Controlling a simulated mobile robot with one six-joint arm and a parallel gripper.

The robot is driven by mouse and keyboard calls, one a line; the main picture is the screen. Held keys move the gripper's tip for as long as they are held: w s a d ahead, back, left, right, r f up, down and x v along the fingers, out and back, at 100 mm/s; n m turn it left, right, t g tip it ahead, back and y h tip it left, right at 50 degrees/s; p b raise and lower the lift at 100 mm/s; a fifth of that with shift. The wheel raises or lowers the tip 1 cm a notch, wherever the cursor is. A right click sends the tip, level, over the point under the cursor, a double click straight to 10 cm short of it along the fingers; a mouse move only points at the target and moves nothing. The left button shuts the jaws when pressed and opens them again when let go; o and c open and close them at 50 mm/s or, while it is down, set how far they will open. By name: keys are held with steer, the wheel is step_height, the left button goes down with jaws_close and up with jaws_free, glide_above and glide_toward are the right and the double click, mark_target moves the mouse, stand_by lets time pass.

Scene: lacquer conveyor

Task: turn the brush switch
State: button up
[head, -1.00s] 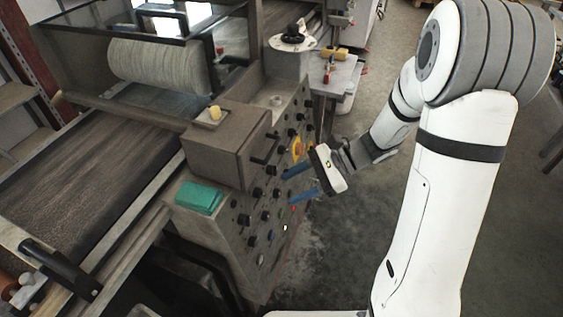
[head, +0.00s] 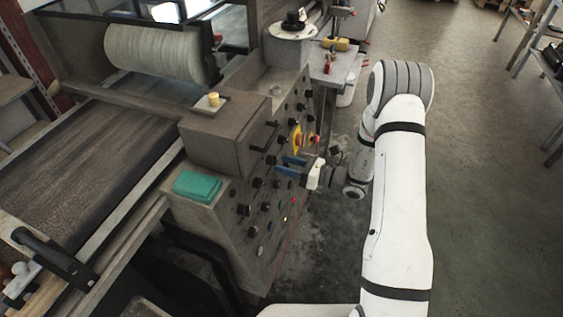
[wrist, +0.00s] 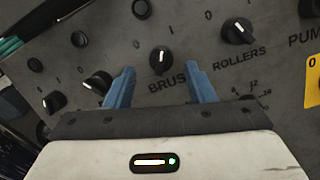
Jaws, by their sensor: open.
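The brush switch (wrist: 161,60) is a black knob with a white pointer line, above the partly covered "BRUS" lettering on the grey control panel (head: 238,262). In the wrist view it lies ahead of and between the two blue fingertips of my gripper (wrist: 163,76). My gripper is open, with nothing between its fingers. In the head view my gripper (head: 292,167) is at the panel face, and its body hides the knobs behind it. I cannot tell whether the fingers touch the panel.
The "ROLLERS" knob (wrist: 238,32) is close to the right of the brush switch, and another black knob (wrist: 97,83) is close to the left. A red emergency button (head: 315,139) on yellow sits above my gripper. A teal block (head: 197,186) rests on the console. Open floor lies right.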

mark_target(272, 160)
steer(key=shift+x, duration=1.35)
steer(key=shift+c, duration=0.6)
